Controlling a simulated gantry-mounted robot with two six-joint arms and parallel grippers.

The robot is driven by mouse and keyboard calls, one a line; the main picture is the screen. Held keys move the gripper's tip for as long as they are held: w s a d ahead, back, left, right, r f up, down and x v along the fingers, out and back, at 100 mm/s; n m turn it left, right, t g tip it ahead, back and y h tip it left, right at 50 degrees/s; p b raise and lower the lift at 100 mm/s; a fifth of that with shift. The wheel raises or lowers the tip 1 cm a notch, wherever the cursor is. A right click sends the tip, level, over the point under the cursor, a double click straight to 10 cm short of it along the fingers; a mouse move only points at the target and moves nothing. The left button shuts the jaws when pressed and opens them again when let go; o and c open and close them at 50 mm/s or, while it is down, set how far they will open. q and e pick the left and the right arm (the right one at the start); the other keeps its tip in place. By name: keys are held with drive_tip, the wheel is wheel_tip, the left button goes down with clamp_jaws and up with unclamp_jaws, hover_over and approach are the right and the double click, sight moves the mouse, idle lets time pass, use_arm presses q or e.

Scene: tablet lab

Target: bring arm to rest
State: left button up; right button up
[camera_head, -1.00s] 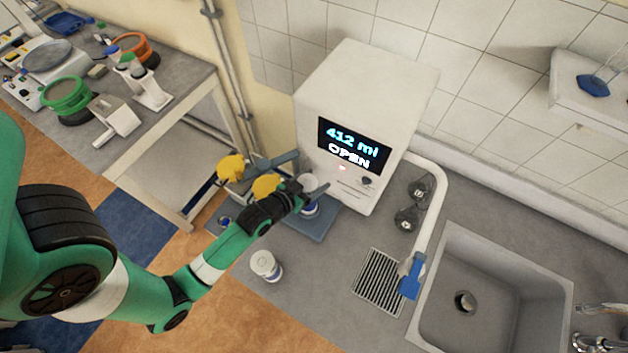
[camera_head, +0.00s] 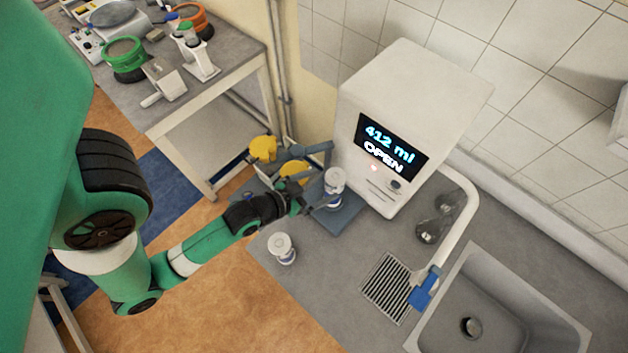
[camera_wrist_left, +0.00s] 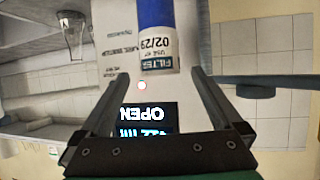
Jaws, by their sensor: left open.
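My left arm reaches in from the left in the head view. Its gripper (camera_head: 312,198) is open and empty, just left of a white filter cartridge with a blue band (camera_head: 334,186). The cartridge stands upright on the blue base (camera_head: 345,218) of a white dispenser (camera_head: 400,110). My right gripper is not in view.
Yellow valve handles (camera_head: 264,149) sit behind the gripper. A second white container (camera_head: 282,248) stands on the counter near its front edge. A side table holds sieves (camera_head: 124,60).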

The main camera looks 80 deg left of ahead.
use_arm(q)
drive_tip(key=shift+v, duration=1.25)
